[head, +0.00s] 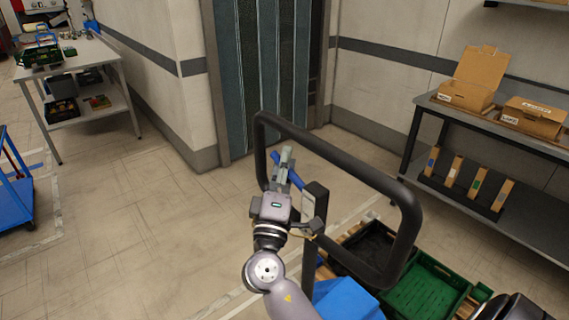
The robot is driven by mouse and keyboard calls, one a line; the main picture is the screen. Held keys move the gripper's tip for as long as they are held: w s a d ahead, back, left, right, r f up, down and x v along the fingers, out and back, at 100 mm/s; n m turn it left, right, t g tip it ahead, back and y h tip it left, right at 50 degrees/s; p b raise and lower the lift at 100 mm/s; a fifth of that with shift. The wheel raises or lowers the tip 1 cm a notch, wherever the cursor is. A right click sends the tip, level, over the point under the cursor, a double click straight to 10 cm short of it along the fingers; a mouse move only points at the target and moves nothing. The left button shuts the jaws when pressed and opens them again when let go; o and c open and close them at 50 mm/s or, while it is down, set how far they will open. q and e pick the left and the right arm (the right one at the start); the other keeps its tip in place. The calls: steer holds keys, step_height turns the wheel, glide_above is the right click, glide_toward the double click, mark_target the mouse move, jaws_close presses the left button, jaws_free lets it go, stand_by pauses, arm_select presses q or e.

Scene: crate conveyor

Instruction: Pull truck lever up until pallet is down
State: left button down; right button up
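The truck's black loop handle (408,215) stands in the middle of the head view, with a dark post below it. A blue lever (294,180) shows inside the loop, near its left side. The blue truck body (346,300) shows at the bottom. Part of a wooden pallet (466,308) shows under the crates; its height above the floor is unclear.
A green crate (462,284) and a black crate (345,243) sit behind the handle. A grey shelf table (480,121) with cardboard boxes (477,77) stands at right. A workbench (98,51) and blue cart (17,205) are at left.

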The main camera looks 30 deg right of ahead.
steer(key=shift+o, duration=0.4)
steer(key=v, duration=1.2)
